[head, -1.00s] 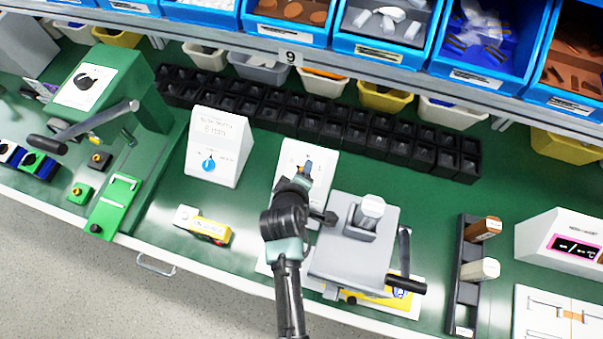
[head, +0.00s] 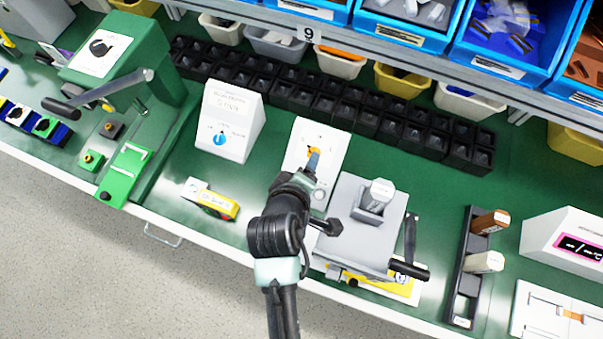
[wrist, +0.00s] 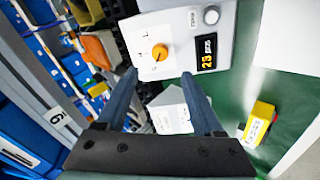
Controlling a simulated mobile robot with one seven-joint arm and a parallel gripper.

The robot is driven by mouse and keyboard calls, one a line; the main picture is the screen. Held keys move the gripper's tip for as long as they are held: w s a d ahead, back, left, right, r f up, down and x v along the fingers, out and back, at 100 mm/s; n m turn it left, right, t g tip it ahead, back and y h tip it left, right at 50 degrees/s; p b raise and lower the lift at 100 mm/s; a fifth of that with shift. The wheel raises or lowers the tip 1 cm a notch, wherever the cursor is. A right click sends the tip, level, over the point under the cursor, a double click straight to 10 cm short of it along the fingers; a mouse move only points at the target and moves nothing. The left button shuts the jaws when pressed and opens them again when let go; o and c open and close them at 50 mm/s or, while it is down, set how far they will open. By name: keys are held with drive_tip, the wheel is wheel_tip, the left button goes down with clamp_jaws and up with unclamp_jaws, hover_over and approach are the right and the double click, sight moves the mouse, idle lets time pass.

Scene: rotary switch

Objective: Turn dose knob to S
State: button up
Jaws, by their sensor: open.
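The dose knob (wrist: 160,52) is a small round orange knob with a dark pointer line. It sits on a white panel (wrist: 165,18) with letter marks around it, too small to read surely. In the head view the orange knob (head: 313,151) shows on the white panel (head: 328,137), partly covered by my gripper (head: 314,160). In the wrist view my gripper (wrist: 158,75) is open and empty. The knob lies just beyond the gap between its fingertips, and I see no contact.
The panel also has a display (wrist: 207,52) reading 23 and a grey round button (wrist: 211,16). A white box with a blue knob (head: 219,138) stands to the left. A grey fixture with a handle (head: 367,225) stands close on the right. Black bins (head: 330,105) line the back.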

drive_tip(key=shift+v, duration=1.75)
